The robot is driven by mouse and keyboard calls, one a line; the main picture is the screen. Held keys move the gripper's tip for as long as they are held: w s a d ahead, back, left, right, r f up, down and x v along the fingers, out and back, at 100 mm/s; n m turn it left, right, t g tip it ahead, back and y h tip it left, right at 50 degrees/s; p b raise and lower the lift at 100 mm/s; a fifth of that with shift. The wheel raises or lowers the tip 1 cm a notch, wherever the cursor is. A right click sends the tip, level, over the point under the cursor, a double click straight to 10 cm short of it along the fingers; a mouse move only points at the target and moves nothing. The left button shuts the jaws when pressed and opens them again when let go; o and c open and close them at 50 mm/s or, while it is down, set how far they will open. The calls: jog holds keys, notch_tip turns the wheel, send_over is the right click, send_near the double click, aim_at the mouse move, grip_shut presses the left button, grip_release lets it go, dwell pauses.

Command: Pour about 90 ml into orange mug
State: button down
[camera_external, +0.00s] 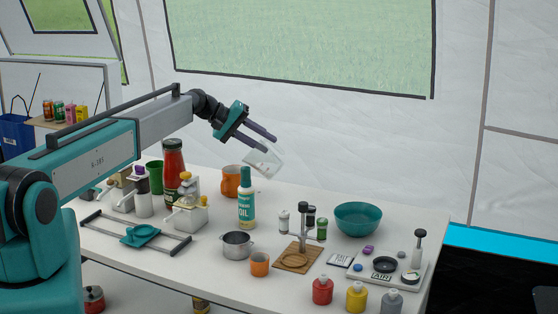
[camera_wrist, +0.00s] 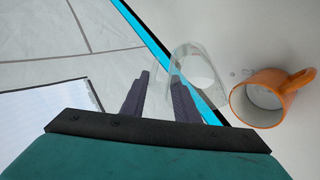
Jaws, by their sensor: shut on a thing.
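My gripper (camera_external: 268,145) is shut on a clear glass vessel (camera_external: 265,160) and holds it tilted in the air above the back of the table. In the wrist view the dark fingers (camera_wrist: 159,78) are at the see-through vessel (camera_wrist: 197,66). I cannot tell how much liquid is in it. An orange mug (camera_external: 230,181) stands upright on the table behind the oil bottle, below the vessel and to its left. It shows in the wrist view (camera_wrist: 257,98) to the right of the vessel, apart from it, with a pale inside. No stream of liquid is visible.
An oil bottle (camera_external: 247,200) stands in front of the mug, a red sauce bottle (camera_external: 174,172) to its left. A smaller orange cup (camera_external: 259,265) stands at the front by a metal pot (camera_external: 237,245). A teal bowl (camera_external: 358,218) is at right.

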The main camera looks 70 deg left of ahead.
aim_at(282, 162)
jog(key=shift+w+d, duration=0.1)
dwell(0.4)
jog(key=shift+w+d+f+g+y+p, duration=0.4)
jog(key=shift+w+f+g+y, duration=0.25)
jog(key=shift+g, duration=0.15)
jog(key=shift+w+f, duration=0.1)
dwell(0.4)
jog(key=shift+w+d+f+m+g+y, duration=0.15)
jog(key=shift+w+d+f+g, duration=0.15)
jog(key=shift+f, duration=0.2)
jog(key=shift+w+d+f+m+g+y, duration=0.1)
jog(key=shift+w+d+f+g, duration=0.05)
jog(key=shift+w+f+g, duration=0.25)
jog(key=shift+w+d+f+m+g+y, duration=0.15)
jog(key=shift+w+d+f+g, duration=0.1)
jog(key=shift+f, duration=0.3)
jog(key=w+d+f+m+g+y+p, duration=0.1)
jog(key=w+d+f+g+y, duration=0.2)
jog(key=w+g, duration=0.1)
jog(key=shift+w+d+f, duration=0.2)
jog(key=shift+w+f, duration=0.15)
jog(key=shift+w, duration=0.05)
jog(key=shift+g, duration=0.25)
jog(key=shift+r, duration=0.15)
